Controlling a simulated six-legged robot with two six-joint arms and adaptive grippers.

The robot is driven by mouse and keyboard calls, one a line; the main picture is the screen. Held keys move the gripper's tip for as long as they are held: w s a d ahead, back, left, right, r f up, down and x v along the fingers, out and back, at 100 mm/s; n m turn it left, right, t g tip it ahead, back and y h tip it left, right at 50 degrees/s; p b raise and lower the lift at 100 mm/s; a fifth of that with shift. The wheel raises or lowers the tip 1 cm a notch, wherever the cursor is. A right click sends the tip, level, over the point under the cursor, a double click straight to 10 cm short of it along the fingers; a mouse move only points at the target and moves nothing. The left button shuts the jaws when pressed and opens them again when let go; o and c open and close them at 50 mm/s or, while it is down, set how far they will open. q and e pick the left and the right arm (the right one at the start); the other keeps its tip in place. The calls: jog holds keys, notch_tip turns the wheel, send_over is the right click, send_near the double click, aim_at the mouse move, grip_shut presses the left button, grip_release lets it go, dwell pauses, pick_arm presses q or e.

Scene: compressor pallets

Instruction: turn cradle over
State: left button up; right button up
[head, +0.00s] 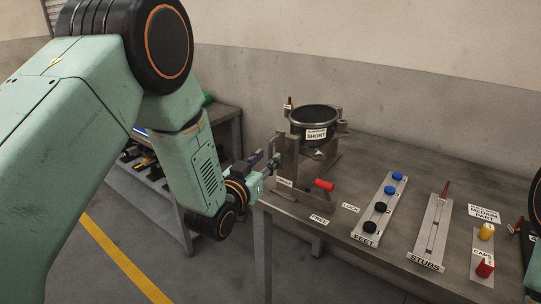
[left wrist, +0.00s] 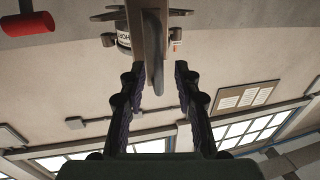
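The cradle (head: 289,160) is a grey metal stand at the left end of the bench. It holds a dark round compressor (head: 315,133) labelled SHORT, with its dark top facing up. A grey handle (left wrist: 156,50) on the cradle's side shows in the left wrist view. My left gripper (head: 268,168) is beside the cradle's left side. In the left wrist view, its fingers (left wrist: 160,74) are apart, with the handle and an upright bar in line with the gap. I cannot tell whether they touch. My right gripper is out of view; a bit of my right arm shows at the right edge.
A red-gripped lever (head: 324,185) stands out at the cradle's front, above FREE (head: 319,220) and LOCK (head: 351,208) labels. The FEET rail (head: 379,212), STUBS rail (head: 431,232) and CAPS plate (head: 482,255) lie to the right. The wall is close behind; floor is free in front.

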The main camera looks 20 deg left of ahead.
aim_at(270, 157)
pick_arm(q)
jog(key=shift+w+d+f, duration=0.1)
jog(key=shift+w+f, duration=0.1)
jog(key=shift+w, duration=0.9)
jog(key=shift+w+d+r, duration=0.1)
jog(key=shift+w+d, duration=0.2)
jog(key=shift+w, duration=0.05)
jog(key=shift+s+r, duration=0.1)
jog(key=shift+a, duration=0.15)
grip_shut()
